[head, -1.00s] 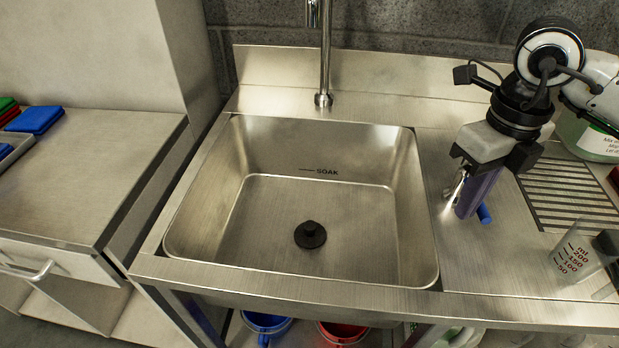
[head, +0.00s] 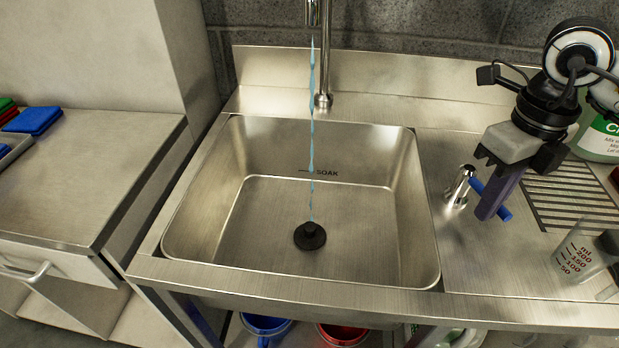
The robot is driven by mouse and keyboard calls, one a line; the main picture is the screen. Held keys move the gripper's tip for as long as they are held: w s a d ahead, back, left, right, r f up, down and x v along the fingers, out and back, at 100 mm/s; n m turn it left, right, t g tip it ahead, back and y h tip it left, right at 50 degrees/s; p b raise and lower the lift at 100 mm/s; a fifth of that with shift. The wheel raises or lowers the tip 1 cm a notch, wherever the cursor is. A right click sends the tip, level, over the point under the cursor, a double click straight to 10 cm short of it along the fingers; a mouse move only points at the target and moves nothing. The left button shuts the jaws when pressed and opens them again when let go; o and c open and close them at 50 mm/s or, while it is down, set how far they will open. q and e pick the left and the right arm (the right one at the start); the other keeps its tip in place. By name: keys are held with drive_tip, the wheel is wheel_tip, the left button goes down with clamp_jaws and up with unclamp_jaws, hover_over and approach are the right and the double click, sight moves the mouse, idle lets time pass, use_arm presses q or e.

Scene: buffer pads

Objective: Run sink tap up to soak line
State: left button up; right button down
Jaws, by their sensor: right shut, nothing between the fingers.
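The steel sink basin (head: 385,230) has a SOAK line (head: 318,172) marked on its back wall. A black plug (head: 310,236) sits over the drain. The tap spout (head: 325,60) stands behind the basin, and a thin stream of water (head: 311,125) falls from it toward the plug. No pooled water shows in the basin. The tap lever (head: 494,197), a blue handle on a chrome post (head: 459,188), is right of the basin. My right gripper (head: 487,212) is shut and empty, close beside the lever and partly hiding it; I cannot tell whether they touch. My left gripper is out of view.
A measuring jug (head: 580,255) and a ribbed drainboard (head: 570,195) lie to the right, with a green-liquid bottle (head: 603,135) behind. A blue bucket (head: 265,325) and a red bucket (head: 343,333) are under the sink. Blue pads (head: 34,119) lie on the left counter, which is mostly clear.

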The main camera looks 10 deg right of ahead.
drive_tip(key=shift+d, duration=0.85)
drive_tip(key=shift+w+d, duration=0.25)
drive_tip(key=shift+d, duration=0.8)
drive_tip(key=shift+w+d, duration=0.45)
drive_tip(key=shift+d, duration=0.35)
drive_tip(key=r+p, duration=0.1)
drive_tip(key=a+r+p, duration=0.1)
drive_tip(key=r, duration=0.1)
drive_tip(key=s+r+p, duration=0.1)
drive_tip(key=r, duration=0.1)
drive_tip(key=shift+a+p, duration=0.3)
drive_tip(key=shift+a, duration=0.1)
